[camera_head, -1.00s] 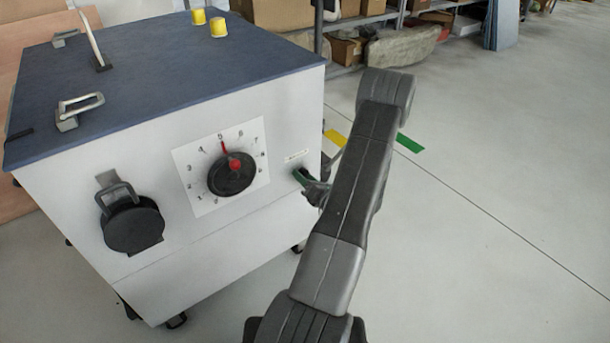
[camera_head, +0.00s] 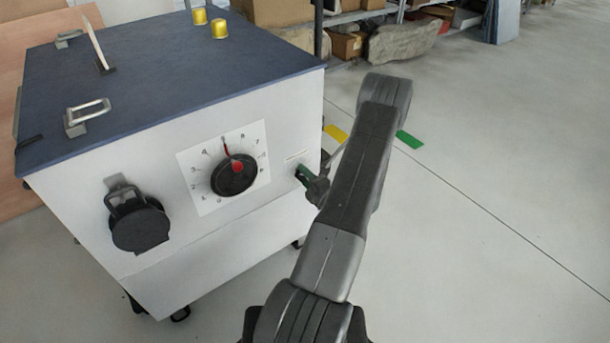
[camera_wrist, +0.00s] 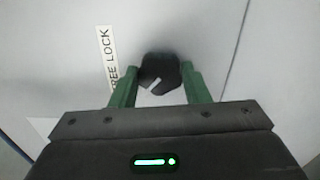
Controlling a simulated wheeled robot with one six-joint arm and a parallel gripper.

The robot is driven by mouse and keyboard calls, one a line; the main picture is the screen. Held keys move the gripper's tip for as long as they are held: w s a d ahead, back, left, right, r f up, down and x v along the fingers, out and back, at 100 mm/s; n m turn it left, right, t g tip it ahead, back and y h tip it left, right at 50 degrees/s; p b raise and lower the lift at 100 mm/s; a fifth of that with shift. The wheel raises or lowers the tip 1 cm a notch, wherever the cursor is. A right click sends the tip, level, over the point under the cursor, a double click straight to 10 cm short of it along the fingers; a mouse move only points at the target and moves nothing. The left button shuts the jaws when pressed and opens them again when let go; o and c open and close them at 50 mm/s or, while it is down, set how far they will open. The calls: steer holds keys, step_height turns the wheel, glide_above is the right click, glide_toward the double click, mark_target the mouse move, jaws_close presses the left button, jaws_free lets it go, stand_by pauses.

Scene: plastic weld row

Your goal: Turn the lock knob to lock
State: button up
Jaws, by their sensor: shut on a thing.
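The lock knob (camera_wrist: 160,72) is a small black knob with a pale pointer mark on the cabinet's front, seen in the wrist view. The pale mark points down and to the left in that view. My gripper (camera_wrist: 158,84) has green fingers shut on the knob, one on each side. A label strip reading "FREE LOCK" (camera_wrist: 106,58) is beside the knob. In the head view my gripper (camera_head: 303,175) is at the right end of the cabinet's front, where it hides the knob, below the small label (camera_head: 296,156).
The white cabinet (camera_head: 255,222) has a blue top (camera_head: 170,85) with metal handles and two yellow caps (camera_head: 219,28). A numbered dial (camera_head: 234,175) and a black covered socket (camera_head: 139,225) are on its front. Open floor lies to the right.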

steer(key=shift+m, duration=0.6)
steer(key=o, duration=1)
steer(key=p+v, duration=0.1)
steer(key=v, duration=1.3)
steer(key=shift+p, duration=0.3)
steer(key=shift+w+a, duration=0.1)
steer(key=shift+w, duration=0.05)
steer(key=b+x, duration=0.1)
steer(key=x, duration=1.2)
steer(key=shift+w+a, duration=0.2)
steer(key=shift+w, duration=0.1)
